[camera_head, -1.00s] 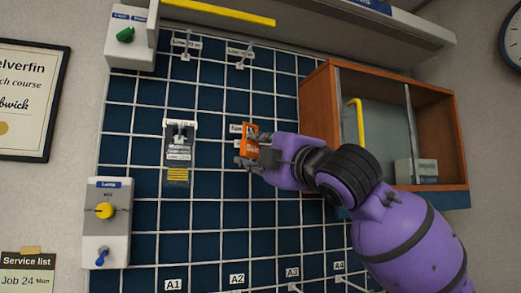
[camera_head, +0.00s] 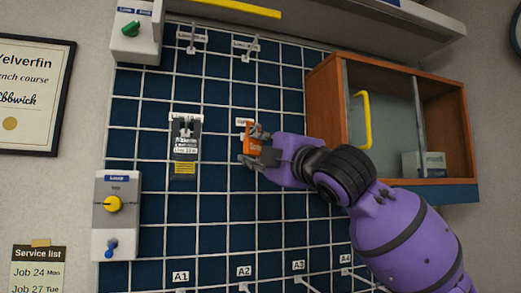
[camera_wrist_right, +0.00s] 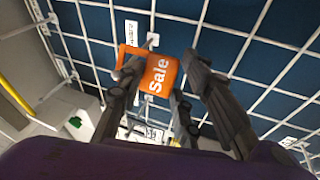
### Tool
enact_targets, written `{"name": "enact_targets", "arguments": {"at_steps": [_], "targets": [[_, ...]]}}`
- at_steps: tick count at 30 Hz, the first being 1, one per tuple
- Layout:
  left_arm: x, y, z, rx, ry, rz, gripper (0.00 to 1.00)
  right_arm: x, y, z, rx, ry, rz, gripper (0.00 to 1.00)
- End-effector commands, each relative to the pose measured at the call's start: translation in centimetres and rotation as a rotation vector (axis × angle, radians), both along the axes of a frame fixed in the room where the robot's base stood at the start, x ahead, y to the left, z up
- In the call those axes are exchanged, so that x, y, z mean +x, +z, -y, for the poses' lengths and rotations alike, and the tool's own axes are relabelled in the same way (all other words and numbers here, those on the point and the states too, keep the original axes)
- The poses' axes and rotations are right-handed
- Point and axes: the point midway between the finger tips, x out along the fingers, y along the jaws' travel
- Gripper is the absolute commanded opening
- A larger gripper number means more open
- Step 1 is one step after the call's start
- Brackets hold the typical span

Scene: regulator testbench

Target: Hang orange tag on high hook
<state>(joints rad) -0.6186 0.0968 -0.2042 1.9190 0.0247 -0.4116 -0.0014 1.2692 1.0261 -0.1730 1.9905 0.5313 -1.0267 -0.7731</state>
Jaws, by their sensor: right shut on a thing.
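The orange tag (camera_head: 252,138), marked "Sale", is in front of the dark blue grid board. It also shows in the right wrist view (camera_wrist_right: 160,75). My right gripper (camera_head: 254,147) is shut on it, with the fingers partly covering it. In the wrist view a pale hook fitting (camera_wrist_right: 152,40) is close to the tag's top edge; I cannot tell whether they touch. Two hooks sit high on the board, the left one (camera_head: 191,45) and the right one (camera_head: 247,52). My left gripper is out of view.
A switch box (camera_head: 116,215) and a wooden cabinet (camera_head: 395,130) with a yellow handle (camera_head: 364,120) flank the board. Lower hooks (camera_head: 305,283) stick out along the bottom. A shelf (camera_head: 340,35) runs above.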

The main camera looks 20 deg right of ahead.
Motion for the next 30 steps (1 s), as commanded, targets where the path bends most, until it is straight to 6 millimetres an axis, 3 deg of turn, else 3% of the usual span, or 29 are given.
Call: {"name": "enact_targets", "arguments": {"at_steps": [5, 6, 11, 23, 30], "targets": [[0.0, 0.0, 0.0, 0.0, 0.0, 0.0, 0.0, 0.0, 0.0, 0.0, 0.0, 0.0, 0.0, 0.1], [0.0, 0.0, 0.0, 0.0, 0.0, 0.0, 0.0, 0.0, 0.0, 0.0, 0.0, 0.0, 0.0, 0.34], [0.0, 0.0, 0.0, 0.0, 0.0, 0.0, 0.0, 0.0, 0.0, 0.0, 0.0, 0.0, 0.0, 0.54], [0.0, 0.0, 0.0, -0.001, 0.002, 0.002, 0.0, -0.5, 0.0, 0.1, 0.0, 0.0, 0.002, 0.54], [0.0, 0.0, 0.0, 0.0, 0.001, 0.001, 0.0, -4.1, -1.3, 1.2, -0.003, -0.003, 0.002, 0.54]]}}
